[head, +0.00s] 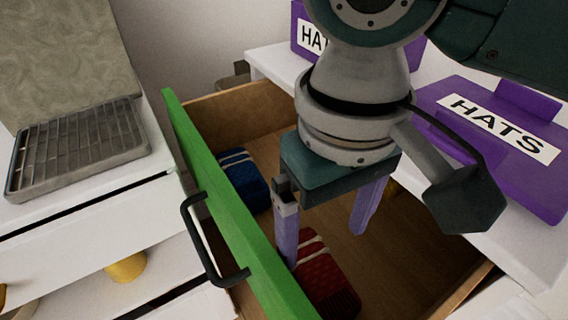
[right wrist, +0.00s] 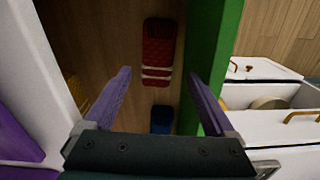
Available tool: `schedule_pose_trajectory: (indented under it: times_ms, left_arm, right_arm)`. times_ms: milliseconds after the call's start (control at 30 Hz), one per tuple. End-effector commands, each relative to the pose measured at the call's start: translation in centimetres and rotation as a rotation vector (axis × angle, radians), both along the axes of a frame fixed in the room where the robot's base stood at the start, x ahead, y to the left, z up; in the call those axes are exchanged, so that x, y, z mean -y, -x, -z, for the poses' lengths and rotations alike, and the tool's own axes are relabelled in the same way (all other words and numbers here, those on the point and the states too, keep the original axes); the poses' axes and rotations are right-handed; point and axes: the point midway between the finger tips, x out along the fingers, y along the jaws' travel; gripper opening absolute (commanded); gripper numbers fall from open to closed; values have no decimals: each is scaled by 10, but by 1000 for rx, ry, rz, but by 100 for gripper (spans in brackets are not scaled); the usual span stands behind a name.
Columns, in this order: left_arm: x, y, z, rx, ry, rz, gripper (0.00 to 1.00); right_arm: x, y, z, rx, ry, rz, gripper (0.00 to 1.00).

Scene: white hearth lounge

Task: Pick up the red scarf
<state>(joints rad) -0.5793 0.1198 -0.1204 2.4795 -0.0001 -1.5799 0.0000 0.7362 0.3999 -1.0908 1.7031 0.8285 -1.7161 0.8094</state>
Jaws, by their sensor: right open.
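The red scarf (head: 322,284), folded with pale stripes, lies on the wooden floor of an open drawer with a green front (head: 228,215). It also shows in the right wrist view (right wrist: 158,50), upper middle. My right gripper (head: 323,247) points down over the drawer, open and empty, its purple fingers apart. In the right wrist view the scarf shows between and beyond the fingertips (right wrist: 159,76). In the head view the left finger covers a little of the scarf's edge. Whether the fingertips are level with the scarf is unclear. My left gripper is not in view.
A folded blue scarf (head: 243,180) lies in the same drawer, farther back. The green front has a dark handle (head: 208,245). A purple HATS box (head: 495,145) stands on the white surface at right. A grey rack (head: 78,148) sits on the white unit at left.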

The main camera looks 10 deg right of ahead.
Motion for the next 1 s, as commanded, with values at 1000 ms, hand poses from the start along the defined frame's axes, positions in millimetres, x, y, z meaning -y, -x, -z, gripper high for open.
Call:
schedule_pose_trajectory:
  times_ms: [1000]
  left_arm:
    - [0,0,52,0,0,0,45]
  right_arm:
    - [3,1,116,2,0,-1,90]
